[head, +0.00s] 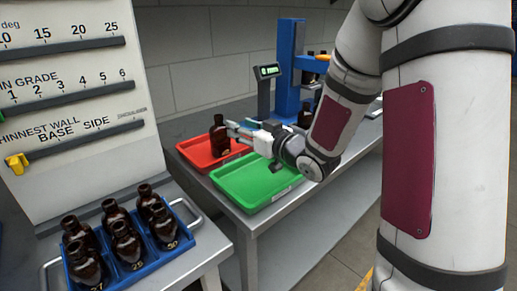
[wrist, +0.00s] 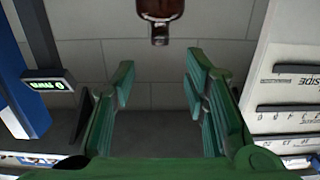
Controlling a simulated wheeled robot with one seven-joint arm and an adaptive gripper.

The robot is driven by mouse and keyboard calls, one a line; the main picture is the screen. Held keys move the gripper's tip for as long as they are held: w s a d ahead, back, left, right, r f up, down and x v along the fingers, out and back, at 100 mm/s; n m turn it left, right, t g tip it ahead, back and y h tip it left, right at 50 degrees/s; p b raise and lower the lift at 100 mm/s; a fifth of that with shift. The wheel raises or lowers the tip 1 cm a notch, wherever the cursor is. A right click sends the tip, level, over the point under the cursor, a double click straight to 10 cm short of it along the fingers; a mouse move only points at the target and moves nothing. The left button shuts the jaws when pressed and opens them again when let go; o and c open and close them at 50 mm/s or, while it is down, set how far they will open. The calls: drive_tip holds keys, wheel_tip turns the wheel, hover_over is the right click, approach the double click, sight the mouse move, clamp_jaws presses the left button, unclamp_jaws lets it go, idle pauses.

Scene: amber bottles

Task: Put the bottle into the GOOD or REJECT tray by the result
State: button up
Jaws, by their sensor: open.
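A dark amber bottle (head: 219,137) stands upright in the red tray (head: 192,152) in the head view. It also shows at the top of the wrist view (wrist: 160,10), neck pointing down in that picture and cut off by the frame edge. My gripper (head: 235,130) is just right of the bottle at about its upper body height. In the wrist view its green-lit fingers (wrist: 158,85) are spread with nothing between them, and the bottle is beyond the tips. The green tray (head: 255,180) is empty.
A blue crate (head: 150,263) of several amber bottles stands at front left beside a sliding-marker board (head: 70,90). A blue test stand (head: 288,65) with a lit display (head: 268,71) is at the back; the display shows in the wrist view (wrist: 47,86), its text unreadable.

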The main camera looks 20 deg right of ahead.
drive_tip(key=s+d+r+m+g+h, duration=0.1)
drive_tip(key=s+d+m+g+h, duration=0.2)
drive_tip(key=s+g+h, duration=0.75)
drive_tip(key=s+a+g+y, duration=0.2)
drive_tip(key=s+a, duration=0.1)
drive_tip(key=s, duration=1.1)
drive_tip(key=s+a+f+g+y, duration=0.1)
drive_tip(key=s+a+g+y, duration=0.1)
drive_tip(key=s, duration=1.3)
drive_tip(key=shift+s+a+f+m+y, duration=0.3)
drive_tip(key=shift+a+y, duration=0.35)
drive_tip(key=shift+a, duration=0.4)
drive_tip(key=shift+r, duration=0.1)
wheel_tip(320, 180, up, 11)
drive_tip(key=t+p, duration=0.2)
drive_tip(key=p, duration=0.7)
drive_tip(key=shift+d+p, duration=0.15)
drive_tip(key=shift+p, duration=0.15)
